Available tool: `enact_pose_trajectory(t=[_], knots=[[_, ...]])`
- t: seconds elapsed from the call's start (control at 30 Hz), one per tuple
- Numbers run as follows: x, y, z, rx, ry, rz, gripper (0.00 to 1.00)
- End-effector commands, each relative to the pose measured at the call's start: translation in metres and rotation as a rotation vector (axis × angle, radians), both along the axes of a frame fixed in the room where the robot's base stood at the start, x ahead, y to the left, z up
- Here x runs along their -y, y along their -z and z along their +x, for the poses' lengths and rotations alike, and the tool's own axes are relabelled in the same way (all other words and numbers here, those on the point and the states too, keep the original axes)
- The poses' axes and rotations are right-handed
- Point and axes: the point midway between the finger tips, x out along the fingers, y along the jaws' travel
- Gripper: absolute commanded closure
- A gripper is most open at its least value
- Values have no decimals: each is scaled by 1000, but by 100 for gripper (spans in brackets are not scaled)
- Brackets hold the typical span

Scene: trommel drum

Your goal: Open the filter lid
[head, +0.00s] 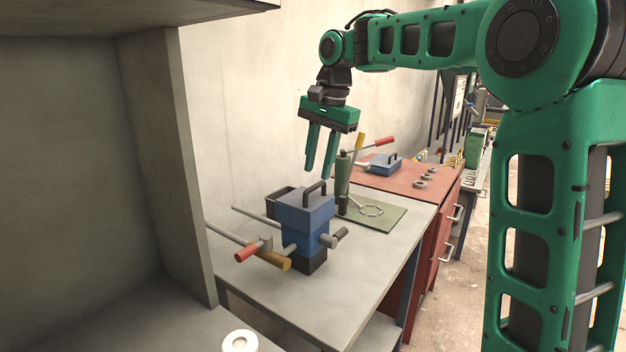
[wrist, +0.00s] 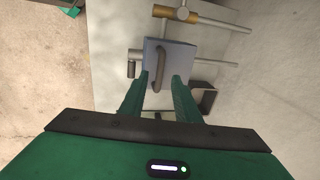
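The filter (head: 301,232) is a blue box-shaped unit on the grey table, with a blue lid (head: 304,204) on top. A dark arched handle (head: 315,191) stands on the lid. The lid (wrist: 178,55) and its handle (wrist: 158,72) also show in the wrist view. My gripper (head: 319,173) points down above the filter, apart from the handle in the head view. Its two green fingers are spread with nothing between them. In the wrist view my gripper (wrist: 164,80) has the handle in line with the gap between its fingertips, near the left finger.
Pipes with a red-handled valve (head: 250,251) and a yellow section (head: 274,261) run beside the filter. A green cylinder (head: 342,178) stands behind it on a green mat (head: 385,216). A grey cabinet wall (head: 165,160) rises at left. The table's front right is clear.

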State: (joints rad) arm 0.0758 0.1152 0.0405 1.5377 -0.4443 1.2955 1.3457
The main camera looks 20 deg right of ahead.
Motion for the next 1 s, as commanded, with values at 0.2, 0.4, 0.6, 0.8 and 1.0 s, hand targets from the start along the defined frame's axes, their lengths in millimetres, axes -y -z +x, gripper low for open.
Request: enact_pose_trajectory(t=[0.2, 0.4, 0.6, 0.8, 1.0], knots=[[-4, 28, 4, -3, -2, 0, 70], [-4, 37, 6, 0, 0, -1, 70], [-4, 38, 6, 0, 0, -1, 70], [-4, 38, 6, 1, 0, -1, 100], [-6, 37, 6, -1, -1, -1, 100]])
